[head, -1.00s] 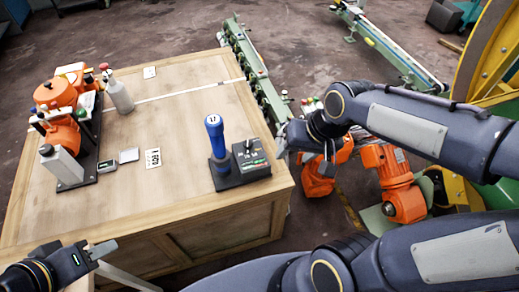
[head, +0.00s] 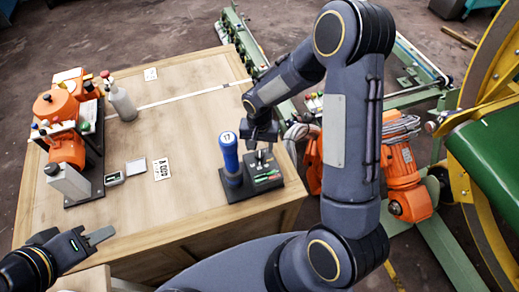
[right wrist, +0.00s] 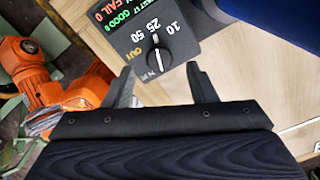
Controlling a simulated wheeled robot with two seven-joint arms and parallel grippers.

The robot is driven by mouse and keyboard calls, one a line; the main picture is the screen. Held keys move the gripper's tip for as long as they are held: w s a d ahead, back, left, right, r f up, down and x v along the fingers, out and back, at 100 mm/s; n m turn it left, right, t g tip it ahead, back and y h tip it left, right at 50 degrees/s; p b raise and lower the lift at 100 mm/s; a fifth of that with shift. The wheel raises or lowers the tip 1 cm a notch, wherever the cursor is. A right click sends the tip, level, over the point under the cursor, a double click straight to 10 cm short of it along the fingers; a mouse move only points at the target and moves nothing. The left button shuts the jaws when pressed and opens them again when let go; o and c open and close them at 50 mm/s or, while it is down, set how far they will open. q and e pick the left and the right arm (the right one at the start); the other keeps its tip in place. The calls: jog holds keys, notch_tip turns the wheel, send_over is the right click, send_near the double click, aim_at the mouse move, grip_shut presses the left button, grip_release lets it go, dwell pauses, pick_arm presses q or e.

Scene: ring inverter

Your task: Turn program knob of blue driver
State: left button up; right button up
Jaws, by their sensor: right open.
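The blue driver (head: 230,158) stands upright on a dark base on the wooden table, with "17" on its top. Beside it on the right is a black control box (head: 268,183) with coloured display text. In the right wrist view, the box's black program knob (right wrist: 155,50) has a white pointer line, and "10", "25" and "50" are printed around it. My right gripper (right wrist: 163,82) is open and empty, with the knob ahead of and roughly between its fingers. In the head view it hangs over the box, partly hiding it. My left gripper (head: 101,236) is at the table's front left edge, apparently empty.
The blue driver's body (right wrist: 285,18) is close by at the upper right in the wrist view. An orange device (head: 66,148) with bottles stands on the table's left. A printed card (head: 161,169) lies mid-table. Orange machines (head: 400,170) stand right of the table.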

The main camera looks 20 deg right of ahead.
aim_at(260, 154)
jog(key=shift+f, duration=1.75)
jog(key=shift+c, duration=0.2)
jog(key=c, duration=0.9)
